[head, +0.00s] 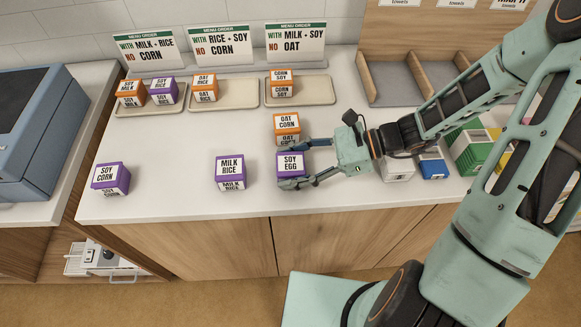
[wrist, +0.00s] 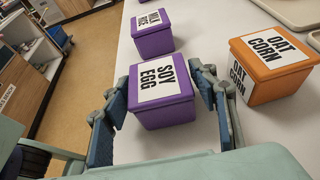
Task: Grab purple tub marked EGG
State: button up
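The purple tub marked SOY EGG (head: 291,164) sits on the white counter, near its front edge. It also shows in the wrist view (wrist: 162,112), upright with its lid on. My gripper (head: 300,166) reaches it from the right, with one finger on the far side and one on the near side. In the wrist view my gripper (wrist: 163,108) is open, its two fingers flanking the tub. The tub sits between them with narrow gaps visible; contact cannot be made out.
An orange OAT CORN tub (head: 286,123) stands just behind the far finger. Purple MILK RICE (head: 230,167) and SOY CORN (head: 109,175) tubs stand to the left. Three trays with tubs, including a left tray (head: 172,108), line the back. White (head: 398,170) and blue (head: 433,168) boxes stand right.

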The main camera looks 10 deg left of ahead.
jog(key=c, duration=0.9)
jog(key=shift+r, duration=0.2)
